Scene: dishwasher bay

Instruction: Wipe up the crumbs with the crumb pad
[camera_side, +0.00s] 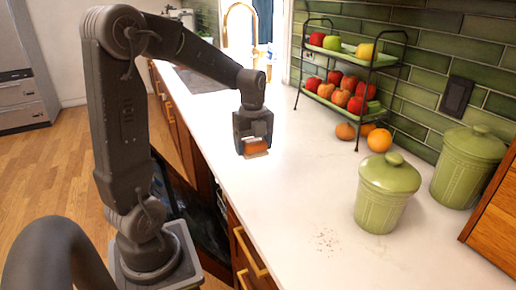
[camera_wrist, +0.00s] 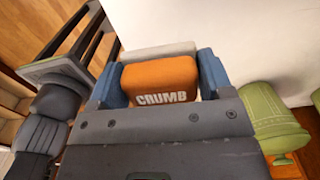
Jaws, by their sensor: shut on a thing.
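The crumb pad (camera_side: 255,147) is a small orange block with a pale layer on one side. In the wrist view the crumb pad (camera_wrist: 160,80) shows the white word "CRUMB". My gripper (camera_side: 252,148) is shut on it. In the wrist view my gripper's blue fingers (camera_wrist: 162,76) press on its two sides. In the side view it appears held above the counter, near the front edge. The crumbs (camera_side: 326,239) are a small scatter of brown specks on the white counter, nearer the camera than my gripper, left of the smaller green canister. I cannot make out the crumbs in the wrist view.
Two green lidded canisters (camera_side: 387,195) (camera_side: 468,168) stand right of the crumbs. A two-tier fruit rack (camera_side: 343,107) stands against the tiled wall, with loose fruit (camera_side: 379,140) beside it. A wooden box (camera_side: 495,218) is at the right edge. The counter (camera_side: 290,190) between pad and crumbs is clear.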

